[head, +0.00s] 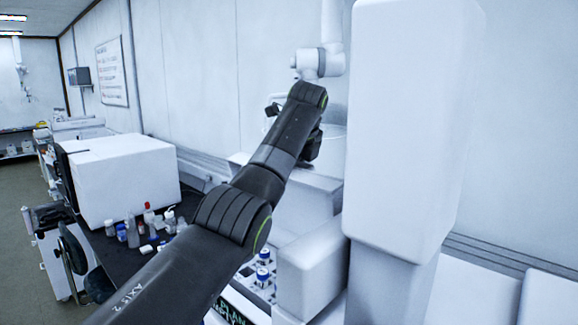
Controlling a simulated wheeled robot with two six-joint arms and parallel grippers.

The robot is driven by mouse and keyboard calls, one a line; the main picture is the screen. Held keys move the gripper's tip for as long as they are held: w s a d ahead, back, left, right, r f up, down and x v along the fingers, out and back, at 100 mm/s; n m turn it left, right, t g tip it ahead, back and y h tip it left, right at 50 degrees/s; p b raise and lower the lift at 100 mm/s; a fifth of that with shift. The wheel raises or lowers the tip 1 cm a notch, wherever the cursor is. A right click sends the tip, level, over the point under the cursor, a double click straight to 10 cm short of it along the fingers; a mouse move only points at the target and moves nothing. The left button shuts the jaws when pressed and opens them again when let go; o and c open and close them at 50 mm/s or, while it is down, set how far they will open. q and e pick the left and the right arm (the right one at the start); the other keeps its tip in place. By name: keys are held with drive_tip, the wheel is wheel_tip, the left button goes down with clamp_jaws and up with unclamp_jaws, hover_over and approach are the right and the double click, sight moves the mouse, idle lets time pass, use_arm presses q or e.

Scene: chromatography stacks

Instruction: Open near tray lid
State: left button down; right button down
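My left arm comes in from the lower left and reaches up across the middle of the head view. Its gripper (312,146) is at the far end, mostly hidden behind my own arm, so I cannot see whether its fingers are open or shut. It is by a pale, see-through rounded part (334,131) on top of the white instrument (318,178). I cannot tell whether that part is the near tray lid. A tray with blue-capped vials (263,256) shows low in the middle, partly covered by my arm. My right gripper is out of view.
A tall white column-like block (405,130) stands close on the right and hides what is behind it. A black bench (112,245) on the left holds small bottles (133,232) and a white box-shaped instrument (120,175). The floor (20,240) is open at far left.

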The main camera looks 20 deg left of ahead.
use_arm(q)
drive_tip(key=shift+w+d+f+g+p, duration=0.1)
drive_tip(key=shift+w+d+g+p, duration=0.1)
drive_tip(key=shift+w+g+p, duration=0.25)
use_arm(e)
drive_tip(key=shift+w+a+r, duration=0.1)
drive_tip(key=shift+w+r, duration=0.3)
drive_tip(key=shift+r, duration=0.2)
use_arm(q)
drive_tip(key=shift+w, duration=0.1)
drive_tip(key=shift+f, duration=0.1)
drive_tip(key=c, duration=1.7)
unclamp_jaws()
